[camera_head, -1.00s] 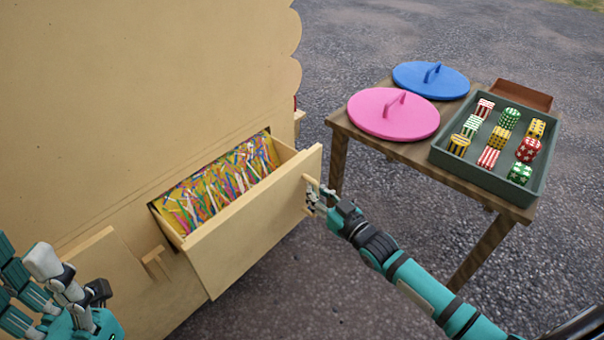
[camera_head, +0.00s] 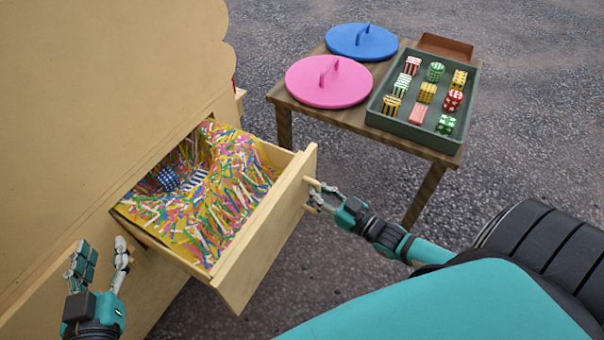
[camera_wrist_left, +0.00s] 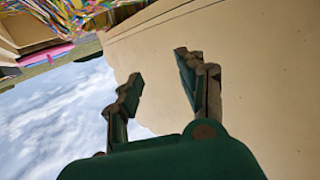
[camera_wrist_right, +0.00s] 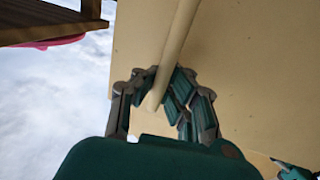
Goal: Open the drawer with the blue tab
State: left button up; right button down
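The open wooden drawer (camera_head: 268,236) sticks well out of the tan cabinet (camera_head: 90,110). Colourful paper shreds (camera_head: 215,185) fill it, with a blue dotted item (camera_head: 168,179) and a blue-and-white striped item (camera_head: 198,178) among them. No blue tab shows on the visible faces. My right gripper (camera_head: 318,197) is at the drawer's handle (camera_head: 326,188); in the right wrist view its fingers (camera_wrist_right: 162,88) close around the handle bar (camera_wrist_right: 180,32). My left gripper (camera_head: 103,250) is open and empty beside the cabinet front; the left wrist view shows its fingers (camera_wrist_left: 159,72) apart.
A brown piece (camera_head: 447,45) lies behind the tray. Bare asphalt separates drawer and table.

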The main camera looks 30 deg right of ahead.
pick_arm(q)
notch_tip(320, 180, down, 6)
jog(key=s+a+g+y+p, duration=0.1)
jog(key=s+g, duration=0.1)
jog(key=g, duration=0.1)
jog(key=shift+s+a+r+g, duration=0.2)
jog(key=shift+s+a+g, duration=0.05)
jog(key=shift+g, duration=0.15)
pick_arm(e)
jog(key=shift+d+v, duration=0.25)
jog(key=shift+v, duration=1.35)
jog(key=shift+f, duration=0.1)
jog(key=c, duration=1.3)
grip_release()
jog(key=shift+w, duration=0.1)
jog(key=shift+c, duration=0.2)
jog(key=v, duration=1.2)
